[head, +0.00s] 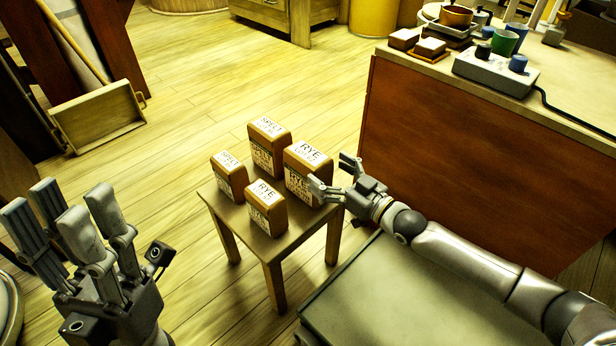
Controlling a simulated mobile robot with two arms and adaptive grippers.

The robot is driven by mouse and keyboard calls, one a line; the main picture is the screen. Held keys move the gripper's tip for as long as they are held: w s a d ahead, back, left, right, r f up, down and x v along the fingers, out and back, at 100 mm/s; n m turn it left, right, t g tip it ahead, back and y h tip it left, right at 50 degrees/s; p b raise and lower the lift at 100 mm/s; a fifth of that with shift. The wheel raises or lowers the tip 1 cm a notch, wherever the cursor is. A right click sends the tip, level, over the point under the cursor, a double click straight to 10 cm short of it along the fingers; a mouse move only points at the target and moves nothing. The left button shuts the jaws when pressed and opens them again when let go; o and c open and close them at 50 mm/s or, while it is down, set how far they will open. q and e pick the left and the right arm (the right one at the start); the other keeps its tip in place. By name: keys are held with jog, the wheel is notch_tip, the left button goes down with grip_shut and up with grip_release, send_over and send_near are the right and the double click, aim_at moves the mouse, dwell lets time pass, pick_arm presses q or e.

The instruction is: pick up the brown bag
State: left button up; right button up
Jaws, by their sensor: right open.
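Several brown bags with white labels stand upright on a small wooden stool. The larger back-right one reads RYE (305,160); the front one also reads RYE (267,207). The back-left one (268,146) and the left one (230,175) read SPELT. All are brown, so colour does not single one out. My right gripper (331,172) is open at the right side of the larger RYE bag. One finger overlaps its front face and the other shows past its right edge; contact is unclear. My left gripper (62,208) is open and empty, left of the stool.
The stool (272,250) has little bare top. A counter (425,150) at right carries a power-strip-like box (495,70), small blocks and cups. A greenish flat-topped surface (375,290) lies below my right arm. A wooden scoop or tray (100,118) stands at left. Plank floor is clear behind the stool.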

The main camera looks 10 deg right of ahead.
aim_at(312, 159)
jog(key=shift+w+a, duration=0.2)
jog(key=shift+w, duration=0.1)
jog(key=b+x, duration=0.2)
jog(key=x, duration=0.2)
jog(key=shift+a, duration=0.25)
jog(key=shift+w+a+r, duration=0.15)
jog(key=shift+w, duration=0.2)
grip_shut()
jog(key=shift+r, duration=0.3)
